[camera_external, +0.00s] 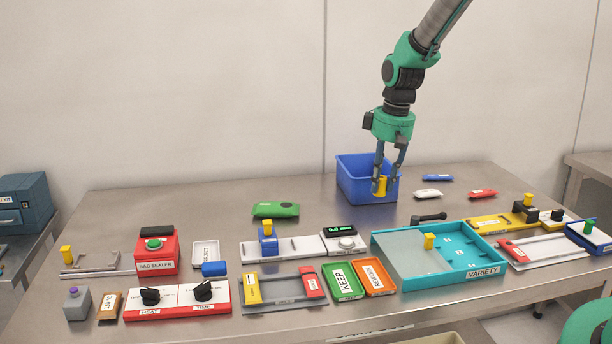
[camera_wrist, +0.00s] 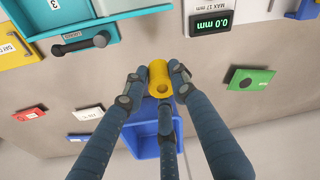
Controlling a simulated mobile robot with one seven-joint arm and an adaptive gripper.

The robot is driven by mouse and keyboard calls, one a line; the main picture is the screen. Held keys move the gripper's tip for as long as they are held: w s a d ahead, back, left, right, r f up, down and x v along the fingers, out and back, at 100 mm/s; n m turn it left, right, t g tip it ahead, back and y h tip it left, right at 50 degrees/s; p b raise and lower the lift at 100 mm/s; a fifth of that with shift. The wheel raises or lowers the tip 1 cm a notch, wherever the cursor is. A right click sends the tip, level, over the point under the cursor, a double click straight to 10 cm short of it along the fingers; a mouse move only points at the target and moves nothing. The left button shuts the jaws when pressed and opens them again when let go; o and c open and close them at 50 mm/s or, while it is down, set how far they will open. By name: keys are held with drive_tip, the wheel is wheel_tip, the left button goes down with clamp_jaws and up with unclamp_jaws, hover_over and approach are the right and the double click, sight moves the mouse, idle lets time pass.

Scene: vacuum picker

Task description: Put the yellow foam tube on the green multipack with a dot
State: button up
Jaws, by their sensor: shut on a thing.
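My gripper (camera_external: 388,184) is shut on the yellow foam tube (camera_external: 381,186) and holds it in front of the blue bin. In the wrist view the tube (camera_wrist: 158,72) sits between the fingertips of my gripper (camera_wrist: 158,84), with its hollow end showing.
A blue bin (camera_external: 352,180) stands behind the gripper. White (camera_external: 428,194), red (camera_external: 483,194) and blue (camera_external: 437,178) packs lie to its right. A teal VARIETY tray (camera_external: 455,284) and a white gauge with a display (camera_external: 345,242) stand in front. Bare table separates the green pack and bin.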

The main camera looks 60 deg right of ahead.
drive_tip(key=w+a+p, duration=0.2)
drive_tip(key=a, duration=0.2)
drive_tip(key=w+a+f+n+p, duration=0.1)
drive_tip(key=w+a+p, duration=0.2)
drive_tip(key=a, duration=0.1)
drive_tip(key=w+a+n+p, duration=0.1)
drive_tip(key=w+a+p, duration=0.2)
drive_tip(key=a, duration=0.2)
drive_tip(key=shift+w+f+y, duration=0.15)
drive_tip(key=shift+f+y, duration=0.15)
drive_tip(key=shift+f, duration=0.05)
drive_tip(key=shift+w, duration=0.1)
hover_over(287, 208)
drive_tip(key=shift+s+f+p, duration=0.25)
drive_tip(key=shift+f+p, duration=0.1)
drive_tip(key=shift+f, duration=0.4)
drive_tip(key=shift+f, duration=0.1)
drive_tip(key=shift+f, duration=1.65)
drive_tip(key=shift+f, duration=0.2)
